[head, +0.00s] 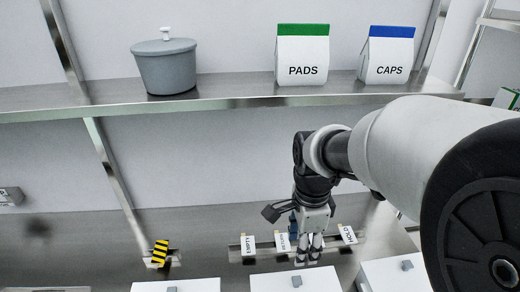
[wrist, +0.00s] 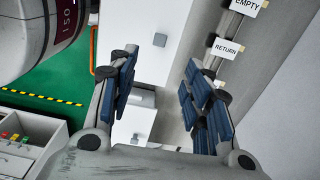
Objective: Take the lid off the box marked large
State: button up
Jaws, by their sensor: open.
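White boxes with white lids and small grey knobs stand along the bottom of the head view: a left box (head: 150,286), a middle box (head: 270,284) and a right box (head: 410,277). No marking reading large is visible, so I cannot tell which box it is. My gripper (head: 308,260) is open and empty, pointing down behind the middle box. In the wrist view, a white lid with a grey knob (wrist: 160,40) shows beyond the open fingers (wrist: 162,92). A second, lower lid with a knob (wrist: 137,139) shows between them.
A rail (head: 264,250) with hanging tags runs behind the boxes, close to my gripper. Above is a steel shelf (head: 230,102) with a grey lidded pot (head: 167,68), a PADS bag (head: 302,55) and a CAPS bag (head: 387,55). A yellow-black striped block (head: 160,253) sits left.

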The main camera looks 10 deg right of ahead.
jog(key=b, duration=0.4)
send_over(297, 280)
jog(key=f, duration=1.1)
jog(key=shift+s+f, duration=0.35)
jog(key=shift+s, duration=0.05)
jog(key=f, duration=0.2)
jog(key=f+b, duration=0.2)
jog(key=f, duration=0.1)
jog(key=shift+w+f, duration=0.35)
jog(key=shift+c, duration=0.4)
grip_shut()
